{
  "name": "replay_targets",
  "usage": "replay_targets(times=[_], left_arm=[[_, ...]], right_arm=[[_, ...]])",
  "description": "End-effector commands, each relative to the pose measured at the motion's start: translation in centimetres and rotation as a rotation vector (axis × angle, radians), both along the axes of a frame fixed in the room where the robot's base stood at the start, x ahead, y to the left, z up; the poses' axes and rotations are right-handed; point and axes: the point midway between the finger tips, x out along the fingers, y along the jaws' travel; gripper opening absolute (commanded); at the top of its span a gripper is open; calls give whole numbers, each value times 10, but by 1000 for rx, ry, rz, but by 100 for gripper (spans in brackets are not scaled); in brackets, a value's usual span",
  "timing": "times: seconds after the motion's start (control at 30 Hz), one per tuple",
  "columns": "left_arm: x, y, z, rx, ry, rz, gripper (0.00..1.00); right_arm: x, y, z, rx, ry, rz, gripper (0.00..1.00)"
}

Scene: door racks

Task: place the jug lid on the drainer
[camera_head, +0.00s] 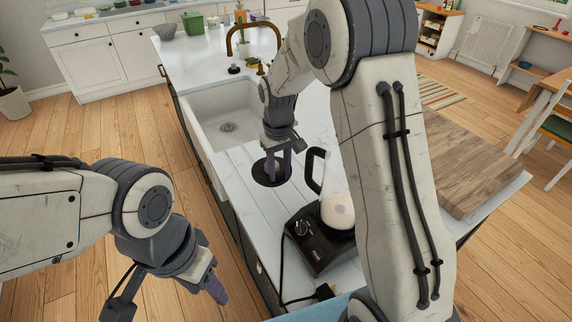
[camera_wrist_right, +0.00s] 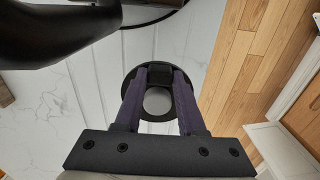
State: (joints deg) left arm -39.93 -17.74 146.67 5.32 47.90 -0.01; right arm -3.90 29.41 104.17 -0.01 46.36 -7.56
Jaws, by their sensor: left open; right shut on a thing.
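The jug lid (camera_head: 271,171) is a dark round disc over the grooved drainer (camera_head: 245,186) in the white worktop, beside the sink. My right gripper (camera_head: 276,164) points down and is shut on the lid's raised middle. In the right wrist view the lid (camera_wrist_right: 133,84) shows as a dark ring with a pale centre, its dark grip between the purple fingers of my right gripper (camera_wrist_right: 160,75). I cannot tell whether the lid touches the drainer or hangs just above it. My left gripper (camera_head: 212,280) is open and empty over the floor, left of the worktop.
The white sink (camera_head: 228,110) with a brass tap (camera_head: 243,40) lies behind the drainer. A black appliance (camera_head: 310,240) with a pale jug (camera_head: 337,211) and black handle stands close in front, with a cable. A wooden board (camera_head: 460,165) lies to the right.

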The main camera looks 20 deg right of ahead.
Motion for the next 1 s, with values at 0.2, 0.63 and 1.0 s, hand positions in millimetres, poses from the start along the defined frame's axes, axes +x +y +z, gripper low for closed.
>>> replay_targets(times=[0.2, 0.63, 1.0], left_arm=[[0, 0, 7, 0, 0, 3, 50], [0, 0, 23, 0, 0, 3, 50], [0, 0, 28, 0, 0, 2, 50]], right_arm=[[-2, -4, -16, 0, 6, 3, 0], [-4, -13, -75, 0, 5, -11, 0], [-2, -11, -101, 0, -1, -8, 0]])
